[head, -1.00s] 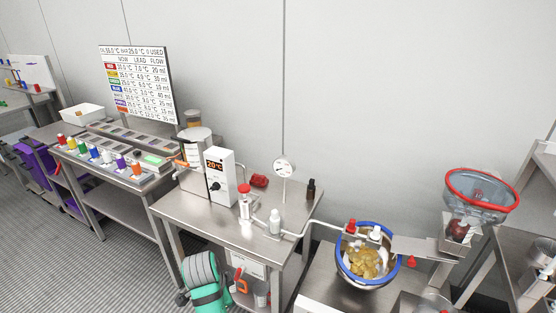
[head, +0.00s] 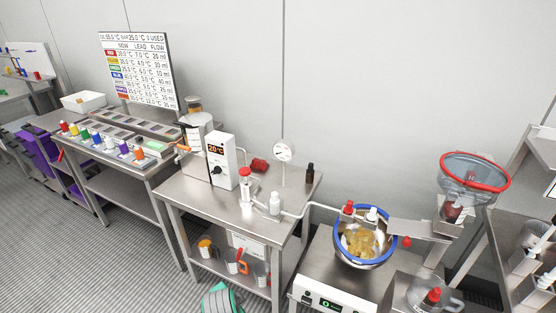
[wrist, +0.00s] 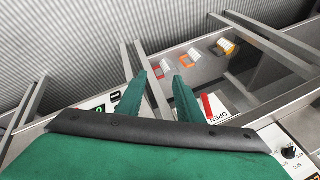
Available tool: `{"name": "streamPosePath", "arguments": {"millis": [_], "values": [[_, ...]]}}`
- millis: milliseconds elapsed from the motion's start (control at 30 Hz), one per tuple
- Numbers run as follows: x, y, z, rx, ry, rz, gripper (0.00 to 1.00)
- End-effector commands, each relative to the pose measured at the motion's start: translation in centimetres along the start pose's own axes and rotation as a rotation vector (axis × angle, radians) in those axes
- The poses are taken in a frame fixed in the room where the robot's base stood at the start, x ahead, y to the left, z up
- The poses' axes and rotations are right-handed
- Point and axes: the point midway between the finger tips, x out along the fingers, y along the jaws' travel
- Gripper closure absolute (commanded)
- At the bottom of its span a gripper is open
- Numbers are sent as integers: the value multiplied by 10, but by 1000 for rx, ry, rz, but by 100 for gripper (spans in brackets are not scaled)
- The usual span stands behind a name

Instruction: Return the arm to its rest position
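My gripper (wrist: 161,78) shows in the wrist view as two green fingers standing apart, with nothing between them. A dark band crosses my green wrist below them. In the head view a teal part of my arm (head: 221,299) shows at the bottom edge, in front of the middle steel table (head: 190,187). The fingers cannot be made out in the head view. In the wrist view the fingers point towards a lower shelf area, beside a panel marked OPEN (wrist: 217,108); whether they touch anything cannot be told.
A blue-rimmed drum (head: 398,246) holding yellow pieces stands on the right bench, below a red-rimmed hopper (head: 474,177). Jugs with coloured handles (wrist: 195,57) sit on the lower shelf. Coloured bottles line the left table (head: 160,165). The striped floor (head: 120,255) at left is clear.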

Motion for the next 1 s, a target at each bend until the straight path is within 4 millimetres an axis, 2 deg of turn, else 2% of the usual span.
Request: {"name": "streamPosePath", "arguments": {"millis": [33, 233, 467, 767, 1000], "values": [[7, 17, 6, -21, 3, -16, 67], [20, 66, 22, -130, 44, -113, 67], [14, 120, 39, -251, 119, -212, 67], [-23, 185, 59, -404, 253, -314, 67], [-75, 229, 69, -523, 388, -367, 67]]}}
